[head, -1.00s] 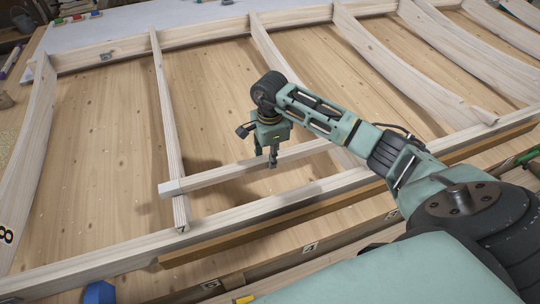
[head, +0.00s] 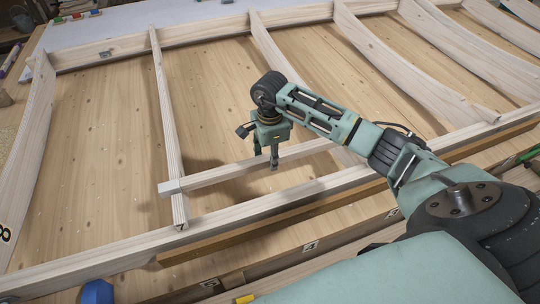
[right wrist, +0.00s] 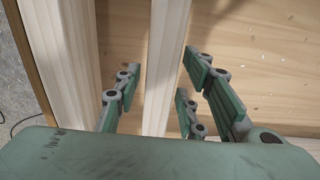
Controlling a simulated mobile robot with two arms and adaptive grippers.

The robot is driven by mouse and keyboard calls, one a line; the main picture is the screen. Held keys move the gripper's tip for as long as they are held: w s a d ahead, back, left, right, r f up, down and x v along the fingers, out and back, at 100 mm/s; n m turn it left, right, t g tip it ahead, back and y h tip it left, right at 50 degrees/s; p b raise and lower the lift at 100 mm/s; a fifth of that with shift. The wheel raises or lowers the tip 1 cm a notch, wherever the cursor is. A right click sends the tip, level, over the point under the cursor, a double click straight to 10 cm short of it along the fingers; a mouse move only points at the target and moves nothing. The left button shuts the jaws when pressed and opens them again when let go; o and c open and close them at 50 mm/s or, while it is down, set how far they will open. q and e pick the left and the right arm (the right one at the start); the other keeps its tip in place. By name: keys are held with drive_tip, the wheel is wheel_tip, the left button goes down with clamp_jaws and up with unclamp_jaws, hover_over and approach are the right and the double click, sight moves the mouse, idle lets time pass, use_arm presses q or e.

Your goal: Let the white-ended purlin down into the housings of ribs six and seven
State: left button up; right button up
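The purlin (head: 220,172) is a pale bar with a white end (head: 171,187) at its left. That end lies across the lower part of a rib (head: 164,110). My right gripper (head: 267,160) is over the bar's middle, fingers down. In the right wrist view the purlin (right wrist: 164,60) passes between the spread fingers (right wrist: 160,90), with a gap on the left side. My left gripper is out of view.
A long bottom rail (head: 250,208) runs just in front of the purlin. A rib marked 8 (head: 30,150) stands at the left, and more curved ribs (head: 400,75) stand at the right. Bare board (head: 105,140) lies between ribs. A blue object (head: 98,292) is at the front left.

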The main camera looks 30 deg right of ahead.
drive_tip(key=shift+o, duration=0.5)
wheel_tip(320, 180, up, 12)
idle(0.3)
drive_tip(key=shift+f, duration=0.1)
idle(0.4)
